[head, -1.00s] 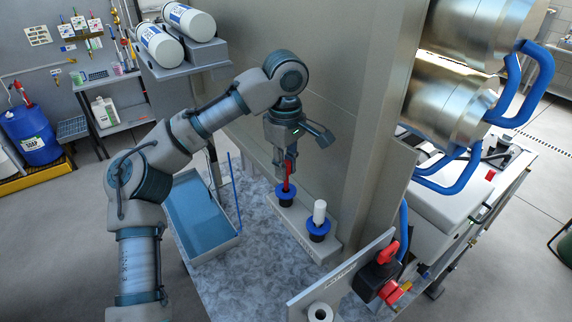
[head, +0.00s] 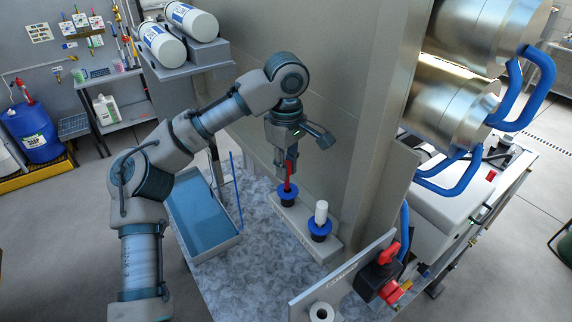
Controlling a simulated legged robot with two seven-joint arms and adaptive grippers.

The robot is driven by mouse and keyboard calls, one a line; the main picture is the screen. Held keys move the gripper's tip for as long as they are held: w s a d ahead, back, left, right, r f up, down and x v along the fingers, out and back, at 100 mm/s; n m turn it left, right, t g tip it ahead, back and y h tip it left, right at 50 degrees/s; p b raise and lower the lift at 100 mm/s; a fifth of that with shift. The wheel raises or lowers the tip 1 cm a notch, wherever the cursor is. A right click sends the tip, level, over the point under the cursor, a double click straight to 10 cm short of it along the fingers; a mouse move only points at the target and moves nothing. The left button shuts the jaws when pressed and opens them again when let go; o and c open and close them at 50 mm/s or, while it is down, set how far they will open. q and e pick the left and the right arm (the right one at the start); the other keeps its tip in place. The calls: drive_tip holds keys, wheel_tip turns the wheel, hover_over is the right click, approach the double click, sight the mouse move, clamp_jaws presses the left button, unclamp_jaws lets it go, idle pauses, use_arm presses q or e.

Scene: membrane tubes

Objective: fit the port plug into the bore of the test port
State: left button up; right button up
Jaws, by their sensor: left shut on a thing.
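A plug with a red stem, blue collar and dark lower end (head: 287,194) stands upright in the far end of a grey rack (head: 305,233). My left gripper (head: 290,170) points down from above and is shut on its red stem. A second plug with a white stem and blue collar (head: 320,221) stands in the near end of the rack, apart from the gripper. A pale ring with a dark bore, seemingly the test port (head: 321,312), shows at the bottom edge beside an upright plate; it is partly cut off. My right gripper is out of view.
A blue-floored tray (head: 205,217) lies left of the rack on the mottled bench (head: 240,275). A tall steel panel (head: 335,120) rises close behind the rack. An upright plate (head: 338,282) with a red-handled valve (head: 384,268) stands at the bench's near right.

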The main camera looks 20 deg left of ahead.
sight(287, 189)
use_arm(q)
drive_tip(key=shift+f+b, duration=0.65)
drive_tip(key=shift+f, duration=1.2)
drive_tip(key=o, duration=0.8)
wheel_tip(287, 189, up, 12)
drive_tip(key=shift+d, duration=0.1)
idle(0.6)
